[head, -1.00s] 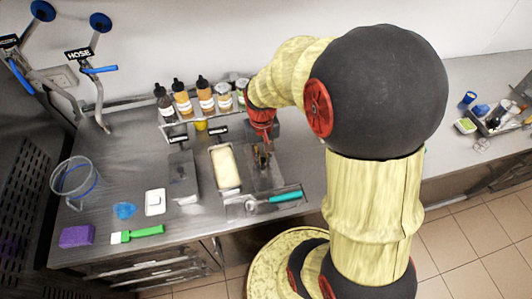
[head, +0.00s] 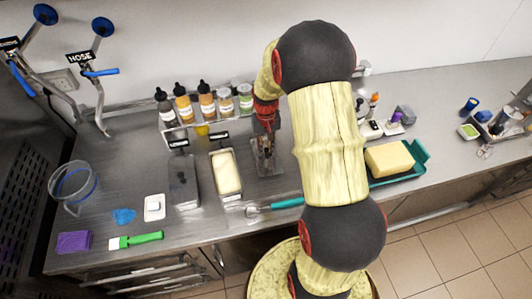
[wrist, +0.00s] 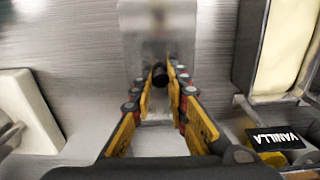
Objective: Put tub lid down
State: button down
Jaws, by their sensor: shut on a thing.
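My gripper (head: 266,128) is at the back of the steel counter, right of the open vanilla tub. In the wrist view, its yellow-sided fingers (wrist: 160,82) are shut on the black knob of the tub lid (wrist: 158,30), a grey metal plate. The lid also shows in the head view (head: 268,163), below the gripper; whether it touches the counter is unclear. The vanilla tub (head: 240,196) holds pale cream, and its cream also shows in the wrist view (wrist: 291,45). Left of it stands another tub with its lid on (head: 184,190).
Several bottles and jars (head: 206,98) stand in a row behind the tubs. A teal-handled scoop (head: 287,203) lies in front of the lid. A teal tray with a yellow block (head: 388,160) is to the right. A white object (wrist: 30,115) lies beside my gripper in the wrist view.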

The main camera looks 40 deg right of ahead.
aim_at(266, 153)
jog(key=shift+w+d+f, duration=0.2)
jog(key=shift+f, duration=1.7)
jog(key=shift+f+b, duration=0.15)
jog(key=shift+b, duration=0.2)
jog(key=c, duration=1.7)
grip_release()
jog(key=shift+c, duration=0.2)
